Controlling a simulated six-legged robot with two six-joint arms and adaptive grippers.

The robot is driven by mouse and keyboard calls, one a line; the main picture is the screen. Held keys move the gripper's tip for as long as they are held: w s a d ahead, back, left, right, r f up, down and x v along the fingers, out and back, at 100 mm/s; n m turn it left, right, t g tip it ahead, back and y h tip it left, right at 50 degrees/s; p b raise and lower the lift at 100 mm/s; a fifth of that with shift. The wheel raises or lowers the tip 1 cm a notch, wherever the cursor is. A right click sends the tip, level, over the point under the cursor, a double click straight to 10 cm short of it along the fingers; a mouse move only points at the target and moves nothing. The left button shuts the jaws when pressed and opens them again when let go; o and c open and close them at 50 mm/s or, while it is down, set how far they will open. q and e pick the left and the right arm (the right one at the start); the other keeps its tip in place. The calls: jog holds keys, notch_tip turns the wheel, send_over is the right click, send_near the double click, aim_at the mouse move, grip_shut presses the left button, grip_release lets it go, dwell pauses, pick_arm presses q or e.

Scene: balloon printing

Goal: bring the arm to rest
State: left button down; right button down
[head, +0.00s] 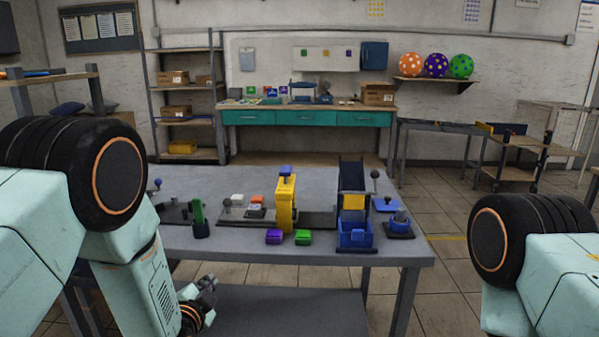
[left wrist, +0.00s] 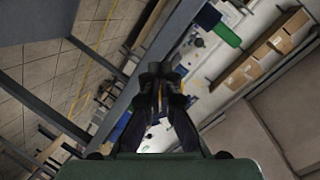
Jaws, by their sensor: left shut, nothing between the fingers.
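My left arm comes down from the left in the head view. Its gripper (head: 203,292) hangs low in front of the grey table (head: 330,247), below the level of its top, and holds nothing. In the left wrist view the two dark fingers (left wrist: 161,78) are shut with their tips together and empty. My right arm shows only in part at the right edge of the head view, and its gripper is out of view.
Behind is a teal-drawer bench (head: 307,118). Balloons (head: 436,65) sit on a wall shelf.

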pick_arm(q)
jog(key=s+a+f+n+g, duration=0.1)
jog(key=s+f+n+g, duration=0.4)
jog(key=s+f, duration=0.6)
jog(key=s+f+n+g, duration=0.2)
jog(key=s+g, duration=0.1)
jog(key=s, duration=0.8)
jog(key=s+a+f+n+g, duration=0.1)
jog(key=s+f+n+g, duration=0.1)
jog(key=s, duration=0.9)
jog(key=s+a+f+n+g, duration=0.1)
jog(key=s+f+g, duration=0.3)
jog(key=s, duration=0.7)
jog(key=shift+n+g, duration=0.4)
jog(key=shift+n, duration=0.4)
